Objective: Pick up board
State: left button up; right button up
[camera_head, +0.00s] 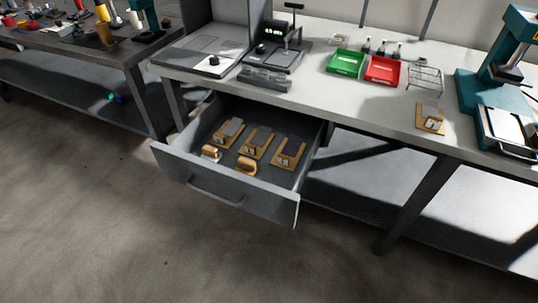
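A small wooden board (430,119) with a grey piece on it lies on the white worktop, right of centre. Similar wooden boards lie in the open grey drawer: a left one (225,134), a middle one (257,143) and a right one (289,154). Each carries a grey piece and a small pale label. I cannot tell from the picture which board the task means. Neither of my grippers is in view.
The drawer (228,194) stands pulled out below the worktop, with two tan-handled items (246,166) near its front. A green tray (346,63), a red tray (384,70), a wire rack (425,77) and a teal press (484,88) stand on the worktop. The floor in front is clear.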

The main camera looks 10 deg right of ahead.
aim_at(227, 130)
jog(key=z, duration=0.85)
jog(key=i, duration=1.2)
jog(key=u, duration=0.35)
